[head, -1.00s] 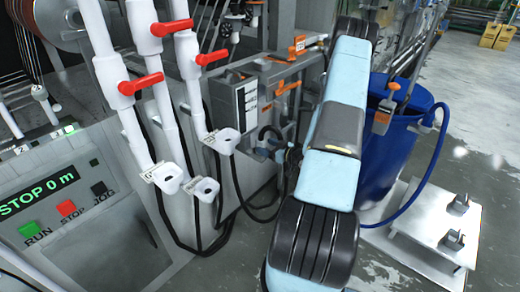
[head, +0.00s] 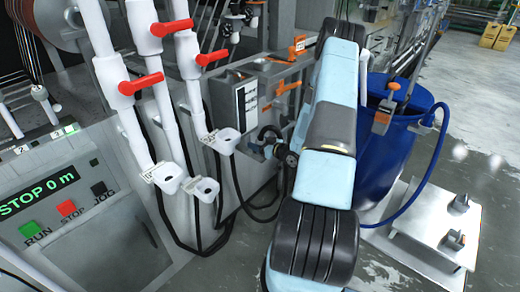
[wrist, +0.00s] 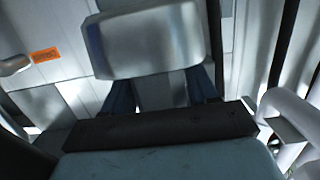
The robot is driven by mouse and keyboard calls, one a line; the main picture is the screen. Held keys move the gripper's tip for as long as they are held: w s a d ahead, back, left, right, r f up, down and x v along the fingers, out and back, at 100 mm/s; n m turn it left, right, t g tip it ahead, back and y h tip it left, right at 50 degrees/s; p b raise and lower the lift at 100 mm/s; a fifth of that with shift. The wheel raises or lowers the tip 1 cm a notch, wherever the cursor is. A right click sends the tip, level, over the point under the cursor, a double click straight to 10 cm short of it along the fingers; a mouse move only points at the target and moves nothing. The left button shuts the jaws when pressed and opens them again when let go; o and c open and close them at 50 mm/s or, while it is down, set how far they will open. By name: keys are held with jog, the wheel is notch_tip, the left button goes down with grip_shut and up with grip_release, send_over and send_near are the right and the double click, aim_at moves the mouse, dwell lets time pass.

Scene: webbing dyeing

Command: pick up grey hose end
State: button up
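In the head view my pale blue arm crosses the middle, and its far end is turned away, so my gripper's fingers are hidden there. A dark round part of it shows beside the grey machine. In the wrist view the dark crossbar of my gripper (wrist: 160,125) fills the lower middle. Beyond it are dark blue pieces and a shiny silver block (wrist: 150,40); I cannot tell if the block is held. No grey hose end can be made out for sure. Black hoses (head: 236,185) hang in loops below the white cups (head: 222,141), left of my arm.
White pipes with red valve levers (head: 140,84) stand at the left, above a control panel (head: 45,205) reading STOP 0 m. A blue barrel (head: 385,150) with a blue hose (head: 425,180) stands right of my arm, by a white plate (head: 425,248). Open floor lies at the far right.

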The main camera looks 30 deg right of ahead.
jog(key=c, duration=0.9)
